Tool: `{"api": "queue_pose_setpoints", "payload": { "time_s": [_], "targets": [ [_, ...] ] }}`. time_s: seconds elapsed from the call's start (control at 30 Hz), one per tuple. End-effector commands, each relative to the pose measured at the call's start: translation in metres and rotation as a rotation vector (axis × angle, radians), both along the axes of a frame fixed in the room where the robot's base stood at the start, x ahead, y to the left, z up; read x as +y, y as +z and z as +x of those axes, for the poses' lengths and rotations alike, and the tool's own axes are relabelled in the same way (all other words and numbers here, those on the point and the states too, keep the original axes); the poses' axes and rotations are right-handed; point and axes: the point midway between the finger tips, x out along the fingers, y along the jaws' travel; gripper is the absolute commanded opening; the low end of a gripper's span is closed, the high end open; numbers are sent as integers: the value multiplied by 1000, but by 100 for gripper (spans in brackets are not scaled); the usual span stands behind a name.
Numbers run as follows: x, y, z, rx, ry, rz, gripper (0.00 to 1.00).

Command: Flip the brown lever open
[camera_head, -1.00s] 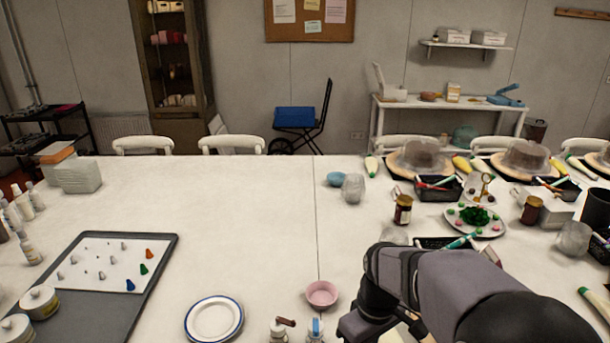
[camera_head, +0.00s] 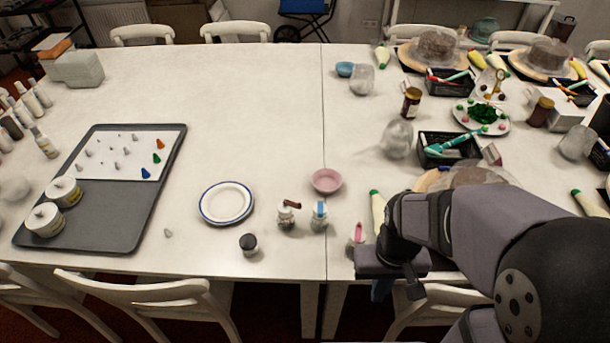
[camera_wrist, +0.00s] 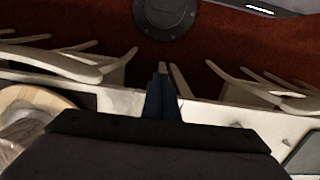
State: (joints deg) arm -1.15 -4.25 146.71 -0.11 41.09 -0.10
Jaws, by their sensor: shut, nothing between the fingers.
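The brown lever (camera_head: 292,204) sits on top of a small clear-and-white jar (camera_head: 286,218) near the table's front edge, in the head view. It lies tilted across the jar's top, pointing right. A similar jar with a blue lever (camera_head: 319,210) stands just to its right. My gripper (camera_head: 381,290) is to the right of both jars, at the table's front edge, partly hidden by my wrist. In the wrist view my gripper's fingers (camera_wrist: 161,95) are together and empty, above the front edge and chairs. The brown lever does not show in the wrist view.
A pink bowl (camera_head: 326,181) stands behind the jars and a blue-rimmed plate (camera_head: 226,204) to their left. A black-topped pot (camera_head: 248,243) is in front. A pink-topped item (camera_head: 357,234) stands between the jars and my arm. Cakes and trays crowd the right side.

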Motion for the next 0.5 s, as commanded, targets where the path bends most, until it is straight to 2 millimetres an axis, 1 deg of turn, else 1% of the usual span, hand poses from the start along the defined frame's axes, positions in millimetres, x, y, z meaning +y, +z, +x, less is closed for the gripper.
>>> {"api": "queue_pose_setpoints", "payload": {
  "time_s": [0.03,0.1,0.17,0.23,0.27,0.33,0.37,0.4,0.47,0.5],
  "targets": [
    [1,4,-6,37,8,0,0],
    [1,2,-12,85,27,-9,0],
    [-8,0,-17,127,91,-48,0],
    [-23,-5,-8,120,197,-105,0],
    [-29,-7,-1,105,246,-127,0],
    [-39,-11,21,54,366,-170,0],
    [-41,-13,32,25,422,-186,0],
    [-43,-16,47,-17,500,-202,0],
    [-41,-19,72,-89,625,-219,0],
    [-36,-20,89,-144,710,-225,0]
  ]
}}
